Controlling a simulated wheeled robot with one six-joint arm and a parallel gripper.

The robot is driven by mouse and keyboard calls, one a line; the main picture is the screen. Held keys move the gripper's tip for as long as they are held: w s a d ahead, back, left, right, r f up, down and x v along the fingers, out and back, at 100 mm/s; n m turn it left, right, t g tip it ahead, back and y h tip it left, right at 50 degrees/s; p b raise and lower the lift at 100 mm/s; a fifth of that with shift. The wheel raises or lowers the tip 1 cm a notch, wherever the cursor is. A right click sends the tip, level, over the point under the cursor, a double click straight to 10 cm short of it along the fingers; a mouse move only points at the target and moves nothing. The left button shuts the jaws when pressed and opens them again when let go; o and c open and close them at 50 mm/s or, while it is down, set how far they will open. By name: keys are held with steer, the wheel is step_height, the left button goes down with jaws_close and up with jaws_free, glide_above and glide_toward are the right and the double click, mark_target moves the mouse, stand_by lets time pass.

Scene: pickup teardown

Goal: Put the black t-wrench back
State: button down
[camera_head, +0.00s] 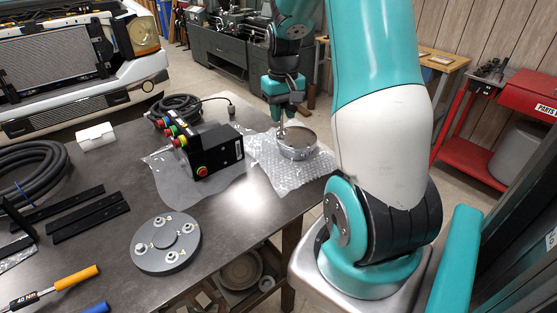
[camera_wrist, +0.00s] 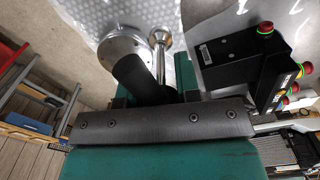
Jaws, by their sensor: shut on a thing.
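My gripper (camera_head: 284,105) is shut on the black t-wrench and holds it over the far right of the dark table. In the wrist view my gripper (camera_wrist: 150,98) has the wrench's black handle (camera_wrist: 134,78) between its jaws. The bright metal shaft (camera_wrist: 160,48) points away from the jaws. In the head view the shaft (camera_head: 281,130) points down beside a round metal part (camera_head: 298,145) on bubble wrap (camera_head: 272,165). I cannot tell whether the shaft's tip touches anything. My gripper hides part of the handle.
A black control box (camera_head: 211,150) with coloured buttons stands left of the bubble wrap. A grey disc with several bolts (camera_head: 166,244) lies nearer. Black bars (camera_head: 88,217), a hose (camera_head: 30,168) and an orange-handled tool (camera_head: 75,278) lie at left. The table's right edge is close to my gripper.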

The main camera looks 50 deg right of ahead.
step_height(320, 180, down, 15)
steer(key=p, duration=0.3)
steer(key=shift+f, duration=0.1)
steer(key=shift+f, duration=0.1)
steer(key=c, duration=0.8)
jaws_free()
